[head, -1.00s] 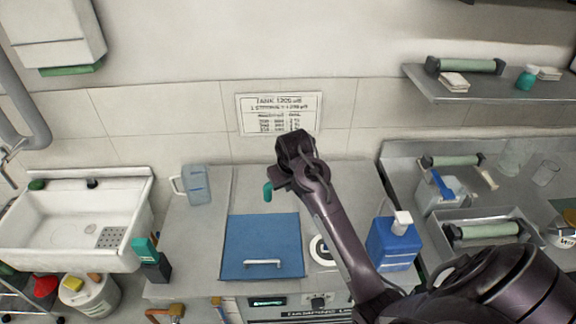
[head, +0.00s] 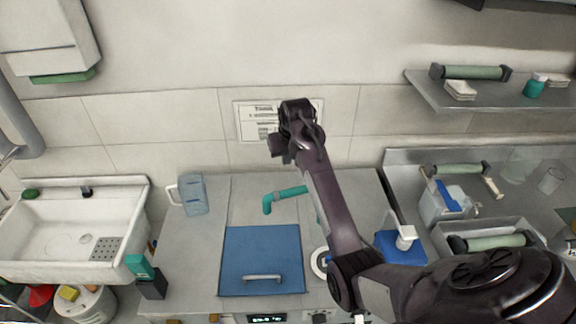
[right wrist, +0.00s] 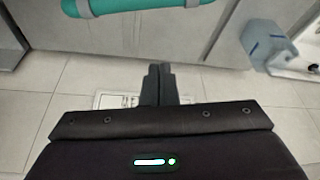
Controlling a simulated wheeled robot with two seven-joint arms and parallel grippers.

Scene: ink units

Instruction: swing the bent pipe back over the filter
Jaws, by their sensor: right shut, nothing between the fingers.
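The teal bent pipe (head: 285,194) stands above the counter behind the blue lid. Its short bent end points down at the left, and its right part passes behind my right arm. In the right wrist view the pipe (right wrist: 150,6) crosses the top edge, apart from the fingers. My right gripper (head: 276,152) is shut and empty, above and behind the pipe in the picture; its closed fingers (right wrist: 158,84) show in the wrist view. A round white ring (head: 318,262), possibly the filter, is half hidden by my right arm. My left gripper is not in view.
A blue lid with a handle (head: 262,252) lies on the counter. A clear jug (head: 194,196) stands left, beside a white sink (head: 70,235). A paper sign (head: 250,122) hangs on the wall behind the gripper.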

